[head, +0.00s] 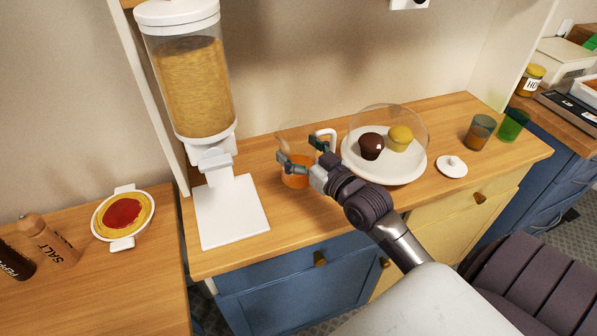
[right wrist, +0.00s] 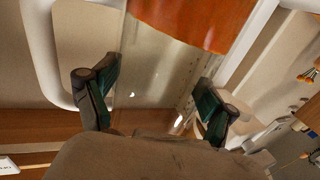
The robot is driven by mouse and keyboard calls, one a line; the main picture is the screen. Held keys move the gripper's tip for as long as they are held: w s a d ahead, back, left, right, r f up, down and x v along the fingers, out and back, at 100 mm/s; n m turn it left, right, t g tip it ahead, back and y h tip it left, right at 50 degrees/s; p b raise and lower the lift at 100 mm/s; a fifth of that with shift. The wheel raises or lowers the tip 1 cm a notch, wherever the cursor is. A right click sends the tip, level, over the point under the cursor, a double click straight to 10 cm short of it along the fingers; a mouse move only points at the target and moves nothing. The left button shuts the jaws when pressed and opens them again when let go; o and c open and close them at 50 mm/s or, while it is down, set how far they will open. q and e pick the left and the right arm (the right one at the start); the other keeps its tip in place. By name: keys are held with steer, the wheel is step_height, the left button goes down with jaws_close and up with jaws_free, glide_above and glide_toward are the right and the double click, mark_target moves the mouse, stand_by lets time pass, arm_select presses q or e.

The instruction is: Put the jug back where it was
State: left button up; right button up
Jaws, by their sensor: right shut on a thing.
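The jug (head: 297,178) is clear with orange contents and a white handle (head: 325,136). It is at the counter's back, right of the cereal dispenser. My right gripper (head: 303,155) is shut on it and hides part of its body. In the right wrist view the fingers (right wrist: 155,105) stand on either side of the clear jug wall, with the orange contents (right wrist: 190,20) above and the pale handle (right wrist: 40,60) at left. I cannot tell whether the jug's base touches the counter. My left gripper is not in view.
A cereal dispenser (head: 190,90) on a white base (head: 231,212) stands left. Right are a domed plate (head: 385,168) with two muffins, a white lid (head: 452,167) and two tumblers (head: 479,133). Bare wood (head: 310,220) lies in front of the jug.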

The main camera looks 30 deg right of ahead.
steer(key=shift+f, duration=2.45)
steer(key=o, duration=1.5)
steer(key=shift+f, duration=0.2)
steer(key=shift+r, duration=0.1)
steer(key=s, duration=0.4)
steer(key=s+b, duration=0.1)
steer(key=s, duration=0.7)
steer(key=shift+d+b, duration=0.4)
